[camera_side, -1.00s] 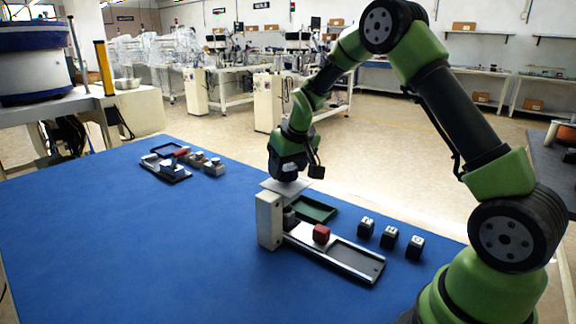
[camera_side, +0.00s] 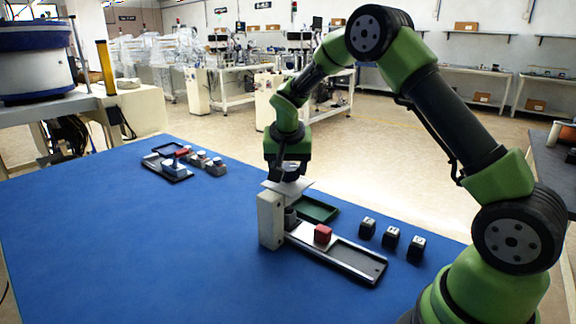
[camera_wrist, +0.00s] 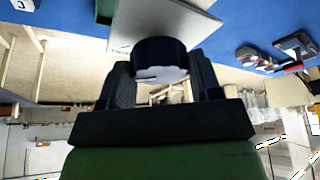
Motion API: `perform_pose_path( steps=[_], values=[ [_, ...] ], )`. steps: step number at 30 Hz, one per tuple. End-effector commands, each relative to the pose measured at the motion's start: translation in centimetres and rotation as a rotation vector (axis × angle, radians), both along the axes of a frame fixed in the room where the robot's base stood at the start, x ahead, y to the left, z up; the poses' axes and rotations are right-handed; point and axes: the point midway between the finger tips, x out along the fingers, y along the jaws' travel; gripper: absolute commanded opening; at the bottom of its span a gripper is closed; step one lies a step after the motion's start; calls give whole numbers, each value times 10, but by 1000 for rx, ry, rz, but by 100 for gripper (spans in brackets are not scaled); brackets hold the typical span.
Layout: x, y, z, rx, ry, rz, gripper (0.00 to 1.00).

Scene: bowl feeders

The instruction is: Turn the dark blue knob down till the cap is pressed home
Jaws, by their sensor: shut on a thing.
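The dark blue knob (camera_wrist: 160,55) shows in the wrist view between my two fingers, above a pale plate (camera_wrist: 178,22). My gripper (camera_wrist: 160,78) is shut on it. In the side view my gripper (camera_side: 287,176) points down over the press's plate (camera_side: 288,188), which its white post (camera_side: 270,220) carries.
A green tray (camera_side: 318,210) lies behind the rail. Three dark blocks with pale tops (camera_side: 391,236) stand in a row to its right. A second small fixture with loose parts (camera_side: 172,168) lies farther back left. The blue table (camera_side: 130,245) is clear at the left.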

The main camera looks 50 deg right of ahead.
Motion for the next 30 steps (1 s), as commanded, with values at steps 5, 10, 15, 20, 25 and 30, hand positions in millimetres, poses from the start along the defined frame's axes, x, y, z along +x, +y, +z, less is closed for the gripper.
perform_pose_path(
  steps=[5,10,15,20,25,30],
  values=[
    [0,0,0,1,-2,-8,34],
    [0,0,0,1,-2,-8,34],
    [0,0,0,1,-1,-7,81],
    [0,0,0,1,-1,-6,84],
    [0,1,3,0,-2,-5,84],
    [-5,8,24,0,-5,-4,84]
  ],
)
